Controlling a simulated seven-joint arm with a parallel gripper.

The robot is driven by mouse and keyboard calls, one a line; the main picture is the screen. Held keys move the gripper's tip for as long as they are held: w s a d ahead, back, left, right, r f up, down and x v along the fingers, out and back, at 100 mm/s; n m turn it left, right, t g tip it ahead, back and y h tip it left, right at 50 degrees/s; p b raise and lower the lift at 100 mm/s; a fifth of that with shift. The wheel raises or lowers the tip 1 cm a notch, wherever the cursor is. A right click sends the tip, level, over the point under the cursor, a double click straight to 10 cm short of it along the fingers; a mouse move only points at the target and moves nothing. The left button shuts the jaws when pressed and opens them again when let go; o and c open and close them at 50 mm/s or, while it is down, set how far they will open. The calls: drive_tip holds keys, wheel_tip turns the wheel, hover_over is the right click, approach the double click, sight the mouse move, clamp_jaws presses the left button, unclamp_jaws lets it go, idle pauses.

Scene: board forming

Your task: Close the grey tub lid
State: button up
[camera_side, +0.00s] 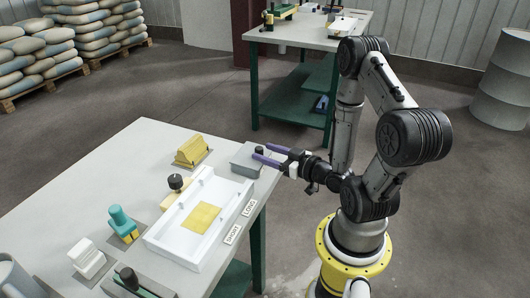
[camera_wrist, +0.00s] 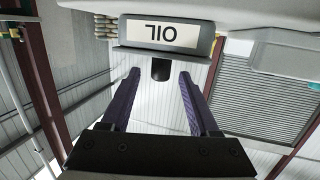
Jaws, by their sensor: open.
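The grey tub (camera_side: 246,164) stands at the far right corner of the near table, with a dark knob (camera_side: 259,150) on top. In the wrist view the tub appears upside down, with a pale "OIL" label (camera_wrist: 166,34) on its face and the dark knob (camera_wrist: 161,70) jutting from it. My gripper (camera_side: 260,152) is open, its purple fingers reaching over the tub from the right. In the wrist view the fingertips (camera_wrist: 159,76) lie on either side of the knob, with gaps showing. I cannot tell how far the lid covers the tub.
A white tray (camera_side: 168,249) with a yellow slab (camera_side: 201,217) lies beside the tub, near the "SHORT" and "LONG" labels. A yellow block (camera_side: 192,150), a dark-knobbed tool (camera_side: 176,182), a teal stamp (camera_side: 121,220) and a white block (camera_side: 87,259) stand on the table.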

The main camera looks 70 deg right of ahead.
drive_tip(key=shift+v, duration=1)
wheel_tip(320, 180, up, 7)
